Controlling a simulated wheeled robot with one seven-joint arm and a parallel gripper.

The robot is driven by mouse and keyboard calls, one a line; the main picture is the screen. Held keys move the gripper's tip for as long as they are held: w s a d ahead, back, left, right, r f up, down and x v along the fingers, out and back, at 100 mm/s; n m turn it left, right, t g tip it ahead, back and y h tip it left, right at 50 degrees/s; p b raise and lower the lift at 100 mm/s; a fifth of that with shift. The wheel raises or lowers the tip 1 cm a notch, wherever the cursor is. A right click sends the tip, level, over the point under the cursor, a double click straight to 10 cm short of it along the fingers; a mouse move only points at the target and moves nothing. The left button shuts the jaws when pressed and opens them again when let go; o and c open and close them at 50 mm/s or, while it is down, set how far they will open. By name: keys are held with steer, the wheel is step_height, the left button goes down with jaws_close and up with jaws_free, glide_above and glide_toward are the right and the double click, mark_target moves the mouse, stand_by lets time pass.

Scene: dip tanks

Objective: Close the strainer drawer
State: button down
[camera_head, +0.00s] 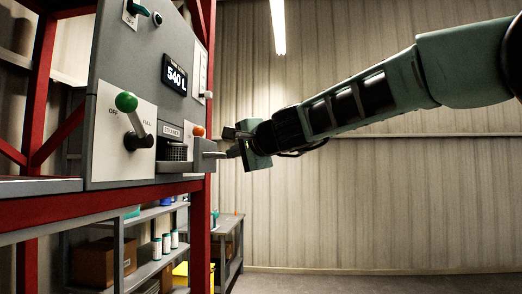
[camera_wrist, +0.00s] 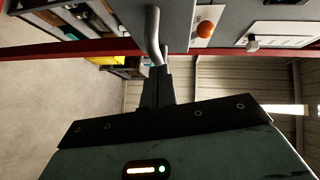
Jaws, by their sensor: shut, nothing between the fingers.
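The strainer drawer (camera_head: 204,158) is at the right part of the grey panel, under a small label. Its grey front stands out from the panel, and the dark mesh strainer (camera_head: 177,152) shows behind it, so it looks open. A pale handle (camera_head: 216,155) sticks out from the front. In the wrist view the handle is a curved grey bar (camera_wrist: 153,35). My gripper (camera_head: 231,150) is shut and empty, with its fingertips at the handle's outer side. In the wrist view the fingers (camera_wrist: 158,76) reach the bar's end; whether they touch it I cannot tell.
A green-knobbed lever (camera_head: 136,125) and an orange knob (camera_head: 198,131) are on the panel near the drawer. A display (camera_head: 175,75) reads 540 L. Red frame posts (camera_head: 200,230) and shelves with boxes stand below. The space to the right is free.

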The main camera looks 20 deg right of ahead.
steer(key=shift+w+a+p, duration=0.6)
steer(key=shift+w+a, duration=0.25)
steer(key=shift+a, duration=0.6)
steer(key=shift+w+a+p, duration=0.65)
steer(key=shift+w+a, duration=0.15)
steer(key=shift+a, duration=0.65)
steer(key=shift+w+a+p, duration=0.6)
steer(key=shift+w+a, duration=0.25)
steer(key=shift+a, duration=0.85)
